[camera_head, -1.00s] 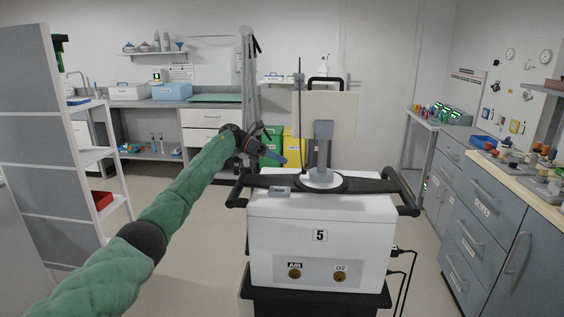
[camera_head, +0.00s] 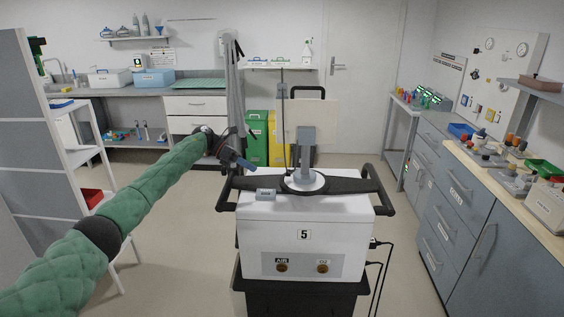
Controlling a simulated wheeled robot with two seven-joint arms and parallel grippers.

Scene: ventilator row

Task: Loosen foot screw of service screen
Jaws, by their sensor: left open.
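A pale flat screen panel (camera_head: 309,118), seen from behind, stands on a grey post (camera_head: 304,152) on top of the white ventilator (camera_head: 270,226) marked 5. The post rises from a round white foot (camera_head: 303,181) set on a dark crossbar. A small grey block (camera_head: 266,195) sits at the front left of the foot. I cannot make out a screw at this size. My left gripper (camera_head: 240,162) is open and empty, in the air to the left of the post and apart from it. My right gripper is not in view.
The ventilator's black side handles (camera_head: 224,199) stick out at both sides, and cables hang at its right. A grey partition with shelves (camera_head: 95,155) stands at left. Green and yellow bins (camera_head: 258,135) stand behind. A counter (camera_head: 470,155) with several devices runs along the right. Floor between is clear.

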